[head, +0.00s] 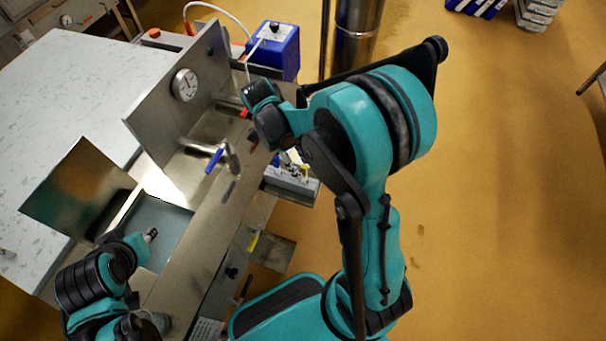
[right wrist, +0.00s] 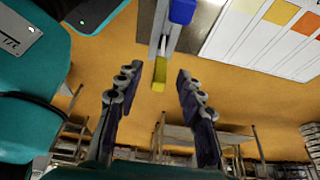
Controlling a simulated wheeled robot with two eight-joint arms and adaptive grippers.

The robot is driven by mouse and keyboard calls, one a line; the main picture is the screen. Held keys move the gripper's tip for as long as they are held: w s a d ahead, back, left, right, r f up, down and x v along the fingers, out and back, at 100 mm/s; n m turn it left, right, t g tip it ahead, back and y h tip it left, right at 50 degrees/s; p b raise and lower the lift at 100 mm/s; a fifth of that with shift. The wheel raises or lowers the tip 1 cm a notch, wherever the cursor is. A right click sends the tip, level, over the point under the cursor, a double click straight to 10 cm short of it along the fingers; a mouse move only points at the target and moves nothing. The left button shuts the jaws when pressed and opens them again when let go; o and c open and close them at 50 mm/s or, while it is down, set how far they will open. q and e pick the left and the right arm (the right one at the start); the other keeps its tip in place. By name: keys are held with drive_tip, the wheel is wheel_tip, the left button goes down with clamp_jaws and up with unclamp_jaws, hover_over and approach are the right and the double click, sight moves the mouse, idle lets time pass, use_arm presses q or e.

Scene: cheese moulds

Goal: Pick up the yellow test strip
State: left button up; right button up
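In the right wrist view, the yellow test strip (right wrist: 159,74) shows as a yellow end on a pale stem beside a narrow grey rack (right wrist: 157,22). A blue piece (right wrist: 182,10) stands close by it. My right gripper (right wrist: 158,71) is open, and the yellow end appears between its two spread fingers, touching neither. The distance to it cannot be judged. In the head view the small grey rack (head: 291,184) stands at the bench edge, partly covered by my right arm. My left gripper (head: 151,235) is over the metal basin; its opening is too small to tell.
A chart with yellow and orange squares (right wrist: 268,28) lies close by in the right wrist view. In the head view, a metal panel with a dial (head: 185,85), a blue-handled valve (head: 214,160) and a blue box (head: 274,49) stand on or behind the bench.

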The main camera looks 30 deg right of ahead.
sight(304, 172)
drive_tip(key=b+x, duration=0.1)
drive_tip(key=x, duration=0.3)
drive_tip(key=shift+w+a+f+b, duration=0.1)
drive_tip(key=shift+w+a+b, duration=0.05)
drive_tip(key=shift+b, duration=0.2)
drive_tip(key=c, duration=0.9)
drive_tip(key=shift+o, duration=0.2)
drive_tip(key=shift+r+p, duration=0.45)
drive_tip(key=shift+r, duration=0.2)
drive_tip(key=r, duration=0.1)
drive_tip(key=r+p, duration=0.2)
drive_tip(key=shift+s+r, duration=0.35)
drive_tip(key=shift+r, duration=0.05)
drive_tip(key=s+d+r+p, duration=0.4)
drive_tip(key=s+d+r, duration=0.1)
drive_tip(key=s, duration=0.5)
drive_tip(key=shift+r, duration=0.5)
